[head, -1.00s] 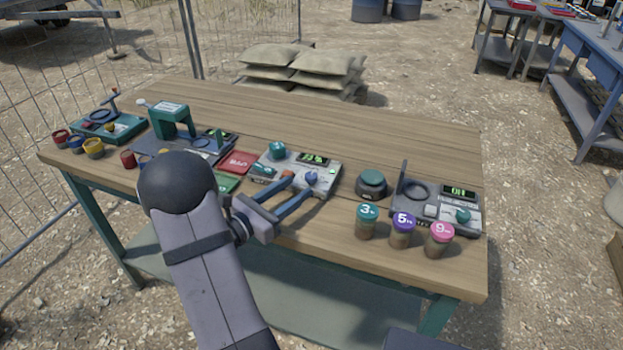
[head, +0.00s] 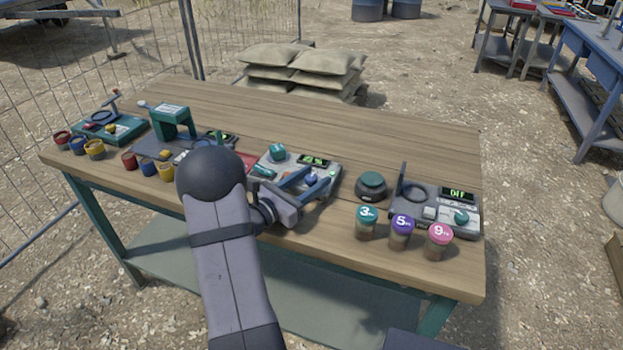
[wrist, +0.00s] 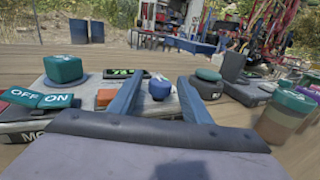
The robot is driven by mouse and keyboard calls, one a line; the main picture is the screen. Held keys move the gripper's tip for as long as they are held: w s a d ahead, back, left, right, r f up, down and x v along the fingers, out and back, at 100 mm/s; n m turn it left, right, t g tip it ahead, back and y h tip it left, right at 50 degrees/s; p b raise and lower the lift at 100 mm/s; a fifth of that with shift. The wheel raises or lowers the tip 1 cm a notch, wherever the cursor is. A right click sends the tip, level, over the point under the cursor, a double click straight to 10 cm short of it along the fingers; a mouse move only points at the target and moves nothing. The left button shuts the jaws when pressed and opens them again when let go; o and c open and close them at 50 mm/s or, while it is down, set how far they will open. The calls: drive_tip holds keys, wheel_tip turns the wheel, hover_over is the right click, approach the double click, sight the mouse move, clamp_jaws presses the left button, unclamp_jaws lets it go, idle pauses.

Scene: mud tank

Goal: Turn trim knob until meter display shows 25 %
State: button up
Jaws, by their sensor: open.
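The grey meter unit (head: 268,168) sits mid-table. Its small blue knob (head: 311,178), which I take as the trim knob, also shows in the wrist view (wrist: 160,89). The green-lit meter display (head: 314,160) is behind the knob and left of it in the wrist view (wrist: 127,73); its digits are too small to read surely. My gripper (head: 318,177) is open, with its two blue fingers over the unit. In the wrist view the knob shows between the fingers (wrist: 160,79); I cannot tell whether either finger touches it.
A teal knob (head: 278,152) and an OFF/ON switch (wrist: 38,98) are on the unit's left side. To the right stand a round teal-topped button (head: 371,184), several capped jars (head: 402,231) and another unit reading OFF (head: 457,194). The table's back is clear.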

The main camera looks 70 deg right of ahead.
drive_tip(key=c, duration=1)
drive_tip(key=shift+w+m+g+y+b, duration=0.1)
drive_tip(key=shift+m+g+y+b, duration=0.2)
drive_tip(key=shift+m+g+y, duration=0.5)
drive_tip(key=shift+c, duration=0.2)
drive_tip(key=shift+m+g+y, duration=0.4)
drive_tip(key=shift+m+g, duration=0.4)
drive_tip(key=shift+g, duration=0.6)
drive_tip(key=o, duration=1)
drive_tip(key=shift+r, duration=0.1)
drive_tip(key=shift+o, duration=0.2)
